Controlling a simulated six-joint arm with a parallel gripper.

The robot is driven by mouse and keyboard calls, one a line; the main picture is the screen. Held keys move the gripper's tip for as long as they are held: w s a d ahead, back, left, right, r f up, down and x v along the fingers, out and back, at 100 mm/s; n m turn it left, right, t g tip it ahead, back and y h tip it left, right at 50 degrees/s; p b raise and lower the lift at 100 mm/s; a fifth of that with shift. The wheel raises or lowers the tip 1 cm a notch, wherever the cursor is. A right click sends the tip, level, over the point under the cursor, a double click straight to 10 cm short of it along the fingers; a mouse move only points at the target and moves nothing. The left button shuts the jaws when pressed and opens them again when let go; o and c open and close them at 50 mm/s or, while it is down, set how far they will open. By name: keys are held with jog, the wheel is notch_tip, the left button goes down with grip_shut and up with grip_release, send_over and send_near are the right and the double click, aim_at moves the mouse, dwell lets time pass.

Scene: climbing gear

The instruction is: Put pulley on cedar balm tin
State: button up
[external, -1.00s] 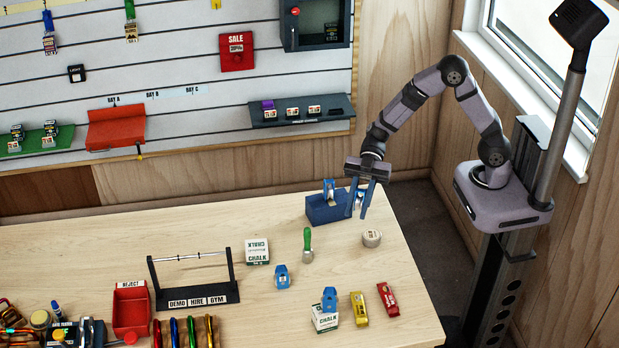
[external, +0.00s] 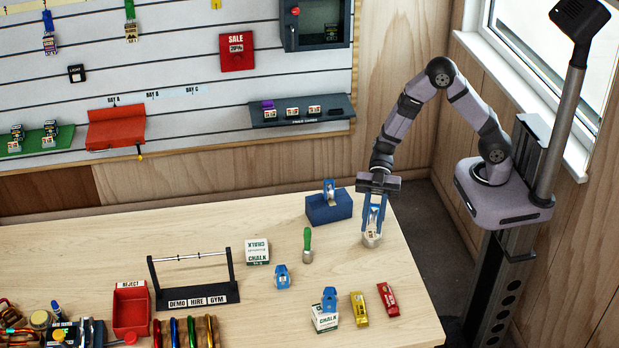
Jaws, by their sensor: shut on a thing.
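My gripper (external: 373,225) points down at the right side of the table, shut on a blue pulley (external: 375,212). The pulley shows between the two blue fingers, roughly upright. The small pale round tin (external: 371,242) is directly under the fingertips, and its top is partly hidden by them. The pulley's lower end is at the tin's top; I cannot tell if it touches.
Other blue pulleys stand on the blue box (external: 338,209), on the table (external: 282,279) and on a chalk box (external: 325,320). A green-handled brush (external: 307,242) stands left of the tin. Yellow (external: 359,309) and red (external: 388,299) packets lie in front.

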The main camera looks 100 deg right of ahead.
jog(key=shift+f+p, duration=0.3)
jog(key=shift+f, duration=1.85)
jog(key=shift+f, duration=0.1)
jog(key=o, duration=1.1)
jog(key=b+v, duration=0.3)
jog(key=v, duration=0.9)
